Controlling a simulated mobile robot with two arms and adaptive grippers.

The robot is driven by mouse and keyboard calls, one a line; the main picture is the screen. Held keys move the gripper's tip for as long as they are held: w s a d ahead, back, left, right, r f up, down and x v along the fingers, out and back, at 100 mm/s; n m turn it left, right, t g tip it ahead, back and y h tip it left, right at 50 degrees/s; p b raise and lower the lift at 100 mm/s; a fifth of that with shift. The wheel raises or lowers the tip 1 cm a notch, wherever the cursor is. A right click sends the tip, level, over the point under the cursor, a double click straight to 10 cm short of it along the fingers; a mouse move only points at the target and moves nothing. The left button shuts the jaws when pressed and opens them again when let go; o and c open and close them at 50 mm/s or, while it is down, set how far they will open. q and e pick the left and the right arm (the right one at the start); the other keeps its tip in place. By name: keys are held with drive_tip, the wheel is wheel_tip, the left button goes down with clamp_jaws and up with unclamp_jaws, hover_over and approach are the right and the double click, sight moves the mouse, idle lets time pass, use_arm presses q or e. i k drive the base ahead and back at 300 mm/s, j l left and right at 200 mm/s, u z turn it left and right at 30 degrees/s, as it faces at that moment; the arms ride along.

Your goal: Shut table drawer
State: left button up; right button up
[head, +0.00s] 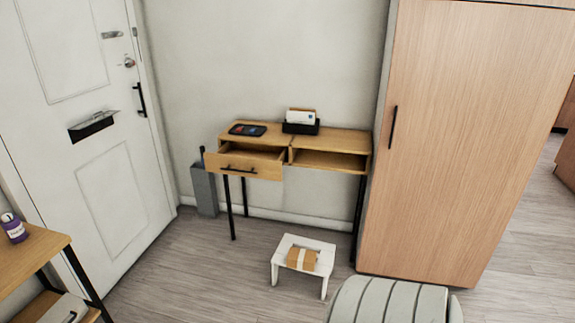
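A wooden side table (336,138) on black legs stands against the back wall in the head view. Its left drawer (243,168) is pulled out toward me and has a black bar handle. The right half of the table is an open cubby (330,159). Neither of my grippers shows in the head view, so whether they are open or shut is hidden.
A low white stool (306,244) with a brown packet on it stands in front of the table. A tall wooden cabinet (445,150) is on the right, a white door (85,120) on the left. Another table (30,255) fills the lower left.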

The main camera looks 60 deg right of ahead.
sight(256, 161)
drive_tip(key=z, duration=1.7)
drive_tip(key=i, duration=0.15)
